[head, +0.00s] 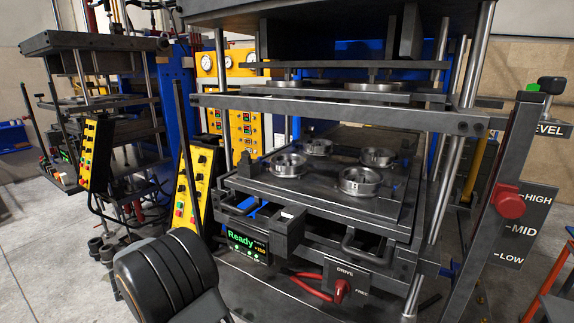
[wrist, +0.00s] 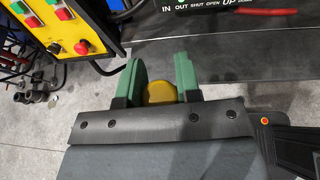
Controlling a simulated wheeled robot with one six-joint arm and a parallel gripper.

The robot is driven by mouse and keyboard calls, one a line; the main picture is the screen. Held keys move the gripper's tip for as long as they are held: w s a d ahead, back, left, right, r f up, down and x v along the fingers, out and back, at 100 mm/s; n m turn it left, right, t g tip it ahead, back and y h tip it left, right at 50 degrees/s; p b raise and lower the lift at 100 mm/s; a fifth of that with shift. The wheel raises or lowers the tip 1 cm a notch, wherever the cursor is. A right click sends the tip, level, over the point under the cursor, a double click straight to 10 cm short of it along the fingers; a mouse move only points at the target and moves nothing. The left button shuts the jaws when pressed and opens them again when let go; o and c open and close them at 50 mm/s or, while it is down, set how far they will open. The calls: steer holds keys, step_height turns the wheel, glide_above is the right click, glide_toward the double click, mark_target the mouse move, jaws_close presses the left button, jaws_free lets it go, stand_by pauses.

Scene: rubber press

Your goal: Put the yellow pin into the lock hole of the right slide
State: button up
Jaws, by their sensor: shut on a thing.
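In the wrist view the yellow pin (wrist: 160,92) shows as a rounded yellow end between the two green pads of my gripper (wrist: 161,82). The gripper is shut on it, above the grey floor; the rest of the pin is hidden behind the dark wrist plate. In the head view my dark arm fills the lower left, and neither the gripper nor the pin can be made out. The press has a lower plate (head: 330,200) with several round metal moulds on it. I cannot tell which part is the right slide, and its lock hole cannot be made out.
A yellow button box (head: 196,185) stands left of the press; a yellow panel (wrist: 68,30) also shows close by in the wrist view. A "Ready" display (head: 247,245), a red DRIVE/FREE lever (head: 340,288) and a red level knob (head: 508,203) are at the front and right.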

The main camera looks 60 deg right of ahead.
steer(key=s+d+r+m+g+p, duration=0.1)
steer(key=s+d+r+m+g, duration=0.15)
steer(key=s+d+r, duration=0.45)
steer(key=s+d+r+m+g+p, duration=0.1)
steer(key=s+d+r+m+g, duration=0.15)
steer(key=d+r, duration=0.5)
steer(key=s+d+r+m+g+y+p, duration=0.1)
steer(key=s+d+r+m+g+y, duration=0.1)
steer(key=s+r, duration=1.2)
steer(key=shift+d+r+g, duration=0.35)
steer(key=shift+d+g, duration=0.35)
steer(key=shift+d, duration=0.05)
steer(key=shift+f, duration=0.1)
step_height(320, 180, down, 11)
steer(key=b, duration=0.8)
steer(key=shift+f+b, duration=0.85)
steer(key=shift+f, duration=0.3)
steer(key=o, duration=1.1)
steer(key=shift+c, duration=0.2)
